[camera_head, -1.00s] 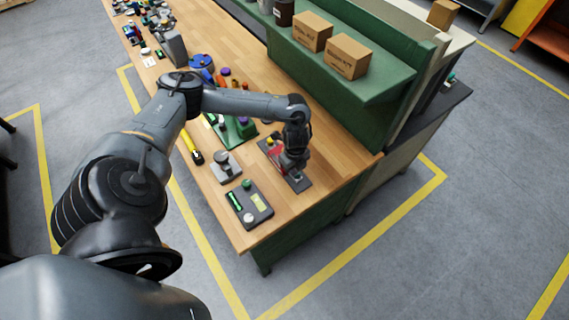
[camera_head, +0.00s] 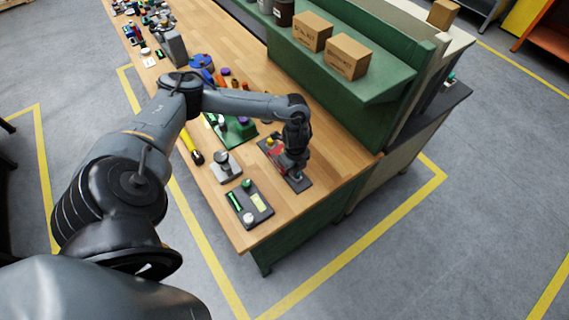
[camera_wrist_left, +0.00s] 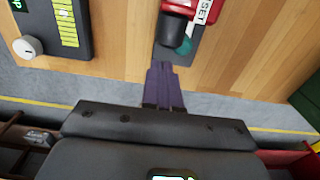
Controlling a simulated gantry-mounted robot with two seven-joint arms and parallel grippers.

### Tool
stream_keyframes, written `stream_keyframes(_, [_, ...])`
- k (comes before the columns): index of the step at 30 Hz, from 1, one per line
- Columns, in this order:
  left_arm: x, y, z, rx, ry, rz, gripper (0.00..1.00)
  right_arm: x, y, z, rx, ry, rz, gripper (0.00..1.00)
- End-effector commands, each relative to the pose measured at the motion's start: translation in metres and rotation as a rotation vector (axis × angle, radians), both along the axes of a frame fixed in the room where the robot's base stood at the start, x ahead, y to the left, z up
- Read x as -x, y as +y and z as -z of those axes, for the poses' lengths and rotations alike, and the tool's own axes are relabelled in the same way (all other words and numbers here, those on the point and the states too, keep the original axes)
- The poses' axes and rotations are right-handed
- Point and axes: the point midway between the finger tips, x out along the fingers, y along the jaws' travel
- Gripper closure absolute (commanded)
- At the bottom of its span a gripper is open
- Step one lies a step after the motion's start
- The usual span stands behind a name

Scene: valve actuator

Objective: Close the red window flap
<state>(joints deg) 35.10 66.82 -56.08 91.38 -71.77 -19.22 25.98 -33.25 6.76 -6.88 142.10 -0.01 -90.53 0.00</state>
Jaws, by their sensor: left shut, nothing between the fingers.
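The red part (camera_head: 278,153) stands on a dark plate (camera_head: 301,185) near the front right corner of the wooden bench, partly hidden behind my left gripper. In the left wrist view the red part (camera_wrist_left: 178,6) shows at the top edge, with a white label reading "SET", a dark rounded piece and a teal spot beside it. I cannot tell how far the flap stands open. My left gripper (camera_head: 293,173) is over this plate. Its dark purple fingers (camera_wrist_left: 162,70) are shut and empty, just below the dark rounded piece in the wrist view. My right gripper is not in view.
A dark panel with green and yellow strips (camera_head: 250,204) and a grey base with a knob (camera_head: 226,167) lie to the left. A green fixture (camera_head: 236,133) is behind them. A green shelf (camera_head: 385,88) with cardboard boxes (camera_head: 312,32) rises at the back.

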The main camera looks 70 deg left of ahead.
Motion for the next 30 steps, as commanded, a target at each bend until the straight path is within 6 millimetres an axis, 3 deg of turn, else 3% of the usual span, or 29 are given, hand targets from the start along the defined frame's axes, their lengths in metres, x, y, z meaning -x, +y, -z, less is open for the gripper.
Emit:
stream_keyframes(11, [0.0,0.0,0.003,0.0,0.0,0.0,1.0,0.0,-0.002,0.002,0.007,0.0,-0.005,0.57])
stream_keyframes(30, [0.0,0.0,0.028,0.0,0.001,0.0,1.0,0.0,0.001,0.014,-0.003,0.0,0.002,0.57])
